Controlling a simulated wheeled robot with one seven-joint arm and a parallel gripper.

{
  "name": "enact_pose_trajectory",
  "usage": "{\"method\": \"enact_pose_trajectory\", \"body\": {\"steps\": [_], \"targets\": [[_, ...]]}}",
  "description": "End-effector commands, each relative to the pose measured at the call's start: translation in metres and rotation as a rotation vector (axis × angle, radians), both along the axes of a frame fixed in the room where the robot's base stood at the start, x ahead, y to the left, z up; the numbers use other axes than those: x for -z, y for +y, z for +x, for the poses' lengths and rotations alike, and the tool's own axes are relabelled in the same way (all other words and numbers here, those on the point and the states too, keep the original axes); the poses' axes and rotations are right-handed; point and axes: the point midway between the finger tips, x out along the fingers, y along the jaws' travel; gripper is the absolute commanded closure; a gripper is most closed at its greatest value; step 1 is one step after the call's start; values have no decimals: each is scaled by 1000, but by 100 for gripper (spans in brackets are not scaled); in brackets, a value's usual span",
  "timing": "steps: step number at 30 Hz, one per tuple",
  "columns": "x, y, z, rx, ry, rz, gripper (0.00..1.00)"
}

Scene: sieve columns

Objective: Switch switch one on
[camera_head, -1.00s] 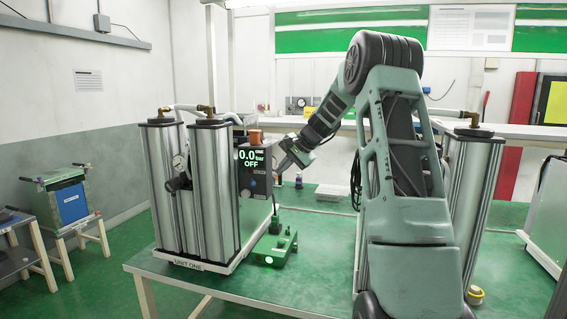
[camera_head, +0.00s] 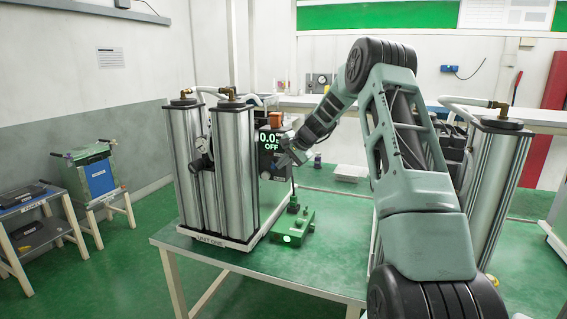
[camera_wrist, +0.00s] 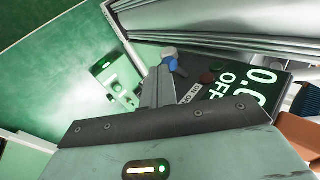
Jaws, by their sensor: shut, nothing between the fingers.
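The unit labelled UNIT ONE, with two silver columns (camera_head: 228,165), stands on the green table. Its dark control panel (camera_head: 268,161) reads 0.0 and OFF in green. In the wrist view the display (camera_wrist: 243,86) also shows OFF. A blue and grey knob (camera_wrist: 171,63) sticks out from the panel there, beside the fingertips. My gripper (camera_head: 284,154) is in front of the panel and covers part of it. In the wrist view my gripper (camera_wrist: 159,78) is shut and empty, its tips close to the knob. I cannot tell whether they touch.
A green device with a lit round spot (camera_head: 294,229) sits on the green table (camera_head: 262,268) below the panel. Another silver column unit (camera_head: 490,180) stands on the right, behind my arm. A side table with a blue-faced box (camera_head: 101,178) is at the left.

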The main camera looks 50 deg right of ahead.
Motion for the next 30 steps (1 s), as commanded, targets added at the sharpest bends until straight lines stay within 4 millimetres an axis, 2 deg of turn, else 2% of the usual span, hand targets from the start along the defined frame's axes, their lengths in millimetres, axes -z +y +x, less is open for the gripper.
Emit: {"method": "enact_pose_trajectory", "body": {"steps": [30], "targets": [[0, 15, 6, 194, 0, 0, 100]]}}
